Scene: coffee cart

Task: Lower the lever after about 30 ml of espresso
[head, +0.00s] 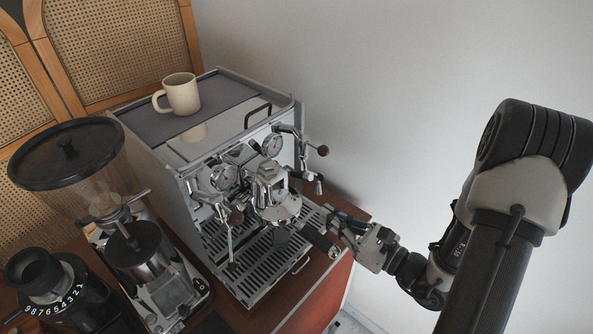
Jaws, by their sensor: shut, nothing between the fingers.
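The silver espresso machine (165,165) stands on a wooden cart. Its chrome group head (272,188) is at the front, with a short lever (318,186) apparently on its right side. My gripper (330,216) is shut and empty, just right of the group, below the lever and close to the portafilter handle. I cannot tell whether it touches either. The area under the spout is partly hidden; no coffee stream or cup can be made out there.
A cream mug (181,94) stands on the machine's top. A grinder (70,155) and a dark numbered device (48,285) are at left. The slotted drip tray (246,262) lies below the group. Clear space lies right of the cart.

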